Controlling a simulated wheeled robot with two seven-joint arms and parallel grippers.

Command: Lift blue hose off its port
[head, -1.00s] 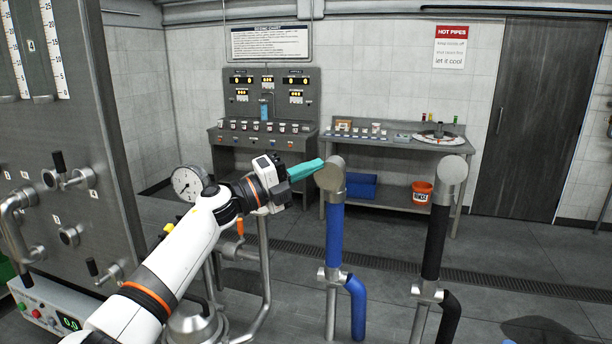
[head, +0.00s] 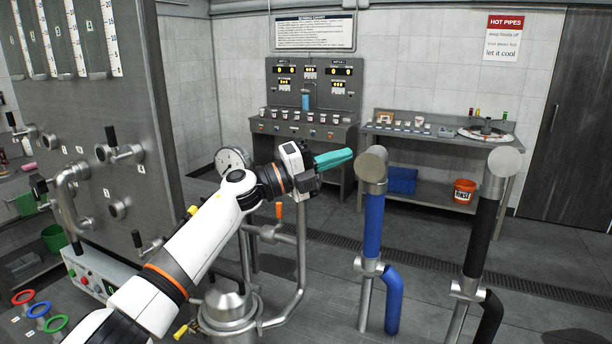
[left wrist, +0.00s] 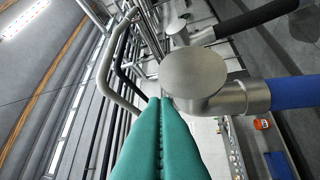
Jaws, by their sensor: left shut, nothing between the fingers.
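The blue hose (head: 373,226) stands upright at centre right in the head view, with a round silver metal end (head: 372,165) at its top. A silver fitting (head: 369,266) holds its lower part, and a second blue length bends down beside it. In the left wrist view the silver end (left wrist: 195,78) is close, with the blue hose (left wrist: 295,92) running to the right. My left gripper (head: 350,155) has teal fingers, shut and empty, pointing right just left of the silver end; they appear apart from it. The fingers also show in the left wrist view (left wrist: 160,135). My right gripper is not in view.
A black hose (head: 482,238) with a similar silver end stands to the right. A gauge (head: 232,160) and a steel vessel (head: 228,308) are near my left arm. A grey panel (head: 105,130) with valves stands at left. Benches and an orange bucket (head: 465,191) are behind.

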